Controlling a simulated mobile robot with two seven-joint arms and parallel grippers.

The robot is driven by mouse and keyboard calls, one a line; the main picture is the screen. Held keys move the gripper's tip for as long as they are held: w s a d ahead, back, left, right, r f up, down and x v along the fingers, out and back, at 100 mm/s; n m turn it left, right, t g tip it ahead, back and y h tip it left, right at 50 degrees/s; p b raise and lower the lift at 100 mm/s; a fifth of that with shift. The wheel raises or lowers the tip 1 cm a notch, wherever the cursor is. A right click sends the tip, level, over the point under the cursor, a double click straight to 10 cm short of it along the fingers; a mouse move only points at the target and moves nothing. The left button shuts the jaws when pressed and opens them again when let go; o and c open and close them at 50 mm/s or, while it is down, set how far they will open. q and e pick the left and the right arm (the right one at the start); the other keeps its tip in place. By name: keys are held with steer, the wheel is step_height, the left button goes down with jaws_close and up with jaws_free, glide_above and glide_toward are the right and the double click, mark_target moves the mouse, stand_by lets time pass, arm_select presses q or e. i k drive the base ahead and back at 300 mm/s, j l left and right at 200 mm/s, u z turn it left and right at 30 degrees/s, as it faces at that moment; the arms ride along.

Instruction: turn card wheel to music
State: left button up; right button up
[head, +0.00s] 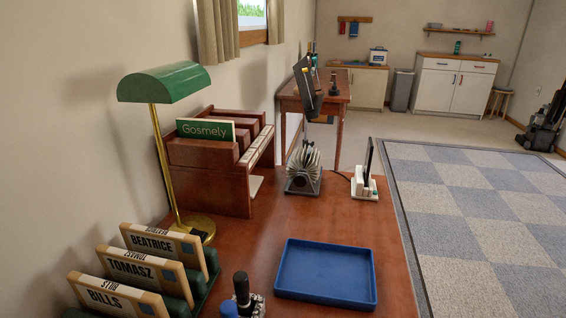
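The card wheel (303,168) stands on the wooden desk, just right of the brown wooden rack. It shows as a fan of pale grey cards on a dark base. The lettering on its cards is too small to read, so I cannot tell which card is at the front.
A blue tray (327,273) lies empty in front of the wheel. A green lamp (164,83), a rack with a "Gosmely" sign (205,130) and name blocks (130,270) fill the left. A small white stand (363,187) is right of the wheel. Dark-handled items (242,290) stand at the front.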

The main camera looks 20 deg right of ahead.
mark_target(302, 162)
steer(key=z, duration=0.85)
